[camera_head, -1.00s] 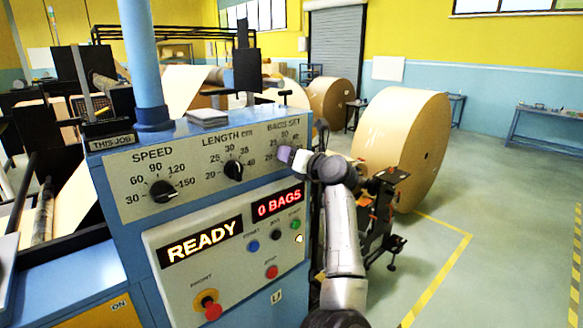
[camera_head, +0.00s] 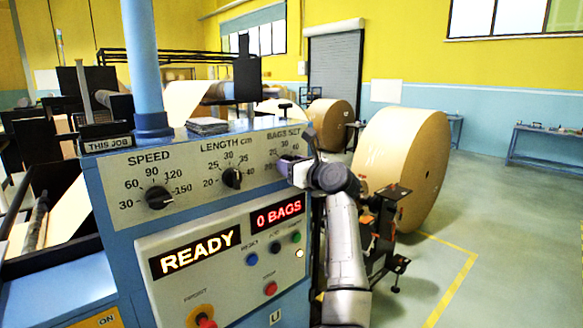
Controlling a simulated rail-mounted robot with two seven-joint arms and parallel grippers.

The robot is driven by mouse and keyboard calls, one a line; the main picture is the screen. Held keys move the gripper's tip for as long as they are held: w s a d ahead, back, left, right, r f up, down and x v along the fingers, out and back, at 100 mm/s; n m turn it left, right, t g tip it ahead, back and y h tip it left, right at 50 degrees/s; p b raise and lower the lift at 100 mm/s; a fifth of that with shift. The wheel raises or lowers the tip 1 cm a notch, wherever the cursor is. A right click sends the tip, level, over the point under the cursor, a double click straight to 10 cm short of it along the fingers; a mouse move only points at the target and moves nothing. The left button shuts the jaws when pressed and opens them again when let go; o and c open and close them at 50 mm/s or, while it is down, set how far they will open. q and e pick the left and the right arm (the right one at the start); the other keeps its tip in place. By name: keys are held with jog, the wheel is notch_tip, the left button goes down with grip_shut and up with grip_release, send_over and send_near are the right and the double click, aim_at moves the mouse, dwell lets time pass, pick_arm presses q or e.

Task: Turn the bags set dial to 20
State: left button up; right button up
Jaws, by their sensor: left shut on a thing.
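The bags set dial sits at the right end of the blue machine's control panel (camera_head: 190,172), under the "BAGS SET" label (camera_head: 284,135). My left gripper (camera_head: 288,166) is at this dial, its fingers shut on the knob. The gripper and wrist cover the knob, so its pointer cannot be seen. Small scale numbers show above and left of the fingers but are hard to read. The red display (camera_head: 278,213) reads "0 BAGS". My right gripper is not in view.
The length dial (camera_head: 232,178) and the speed dial (camera_head: 158,197) are left of my gripper on the same panel. Below are the "READY" display (camera_head: 195,251), small buttons and a red stop knob (camera_head: 204,320). A large kraft roll (camera_head: 403,160) stands behind my arm.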

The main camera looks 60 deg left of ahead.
pick_arm(q)
jog(key=o, duration=0.9)
jog(key=shift+d, duration=0.1)
jog(key=d, duration=0.4)
jog(key=w+d, duration=0.1)
jog(key=d, duration=0.4)
jog(key=w+d, duration=0.1)
jog(key=d, duration=0.3)
jog(key=shift+w+d, duration=0.15)
jog(key=shift+d, duration=0.1)
